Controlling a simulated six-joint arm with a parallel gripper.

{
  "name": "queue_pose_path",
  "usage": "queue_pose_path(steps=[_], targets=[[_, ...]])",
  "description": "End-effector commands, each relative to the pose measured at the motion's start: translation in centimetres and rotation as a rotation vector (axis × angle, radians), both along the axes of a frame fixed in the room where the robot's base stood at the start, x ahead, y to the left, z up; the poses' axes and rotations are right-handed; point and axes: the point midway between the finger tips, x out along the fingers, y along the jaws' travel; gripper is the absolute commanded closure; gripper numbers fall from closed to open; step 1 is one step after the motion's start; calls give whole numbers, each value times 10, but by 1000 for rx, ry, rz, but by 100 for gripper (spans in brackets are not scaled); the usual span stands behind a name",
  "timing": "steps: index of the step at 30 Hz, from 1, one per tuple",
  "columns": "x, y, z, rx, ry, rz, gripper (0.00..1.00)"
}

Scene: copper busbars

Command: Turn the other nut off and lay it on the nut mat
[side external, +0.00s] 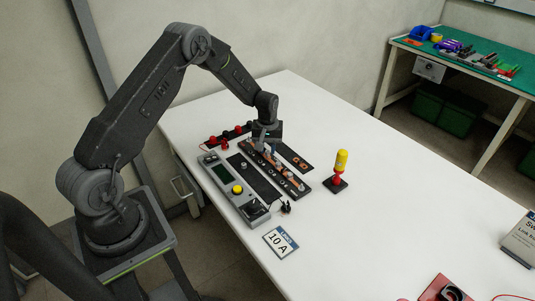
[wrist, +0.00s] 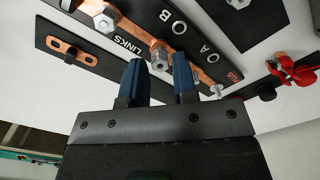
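My gripper (wrist: 159,68) is open, with blue fingertips on either side of a steel hex nut (wrist: 160,56) on a stud of the busbar board (wrist: 193,50). The fingers do not visibly touch the nut. In the side view my gripper (side external: 264,138) is low over the board's far end, and the nut there is hard to make out. Another fastener (wrist: 107,19) stands farther along the board. The black nut mat (wrist: 262,28) has one loose nut (wrist: 238,3) on it. It also shows in the side view (side external: 263,186).
A black links mat (wrist: 110,65) holds a slotted copper link (wrist: 70,49). A grey box (side external: 230,191) with a yellow button stands beside the nut mat. Red clips (wrist: 296,69) lie near the board's end.

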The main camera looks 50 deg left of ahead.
Motion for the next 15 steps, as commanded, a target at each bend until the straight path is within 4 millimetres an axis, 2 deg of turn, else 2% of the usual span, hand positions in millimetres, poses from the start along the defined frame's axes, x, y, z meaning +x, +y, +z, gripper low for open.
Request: queue_pose_path(steps=[5,15], targets=[[0,0,0,0,0,-184,73],[0,0,-1,0,1,-660,73]])
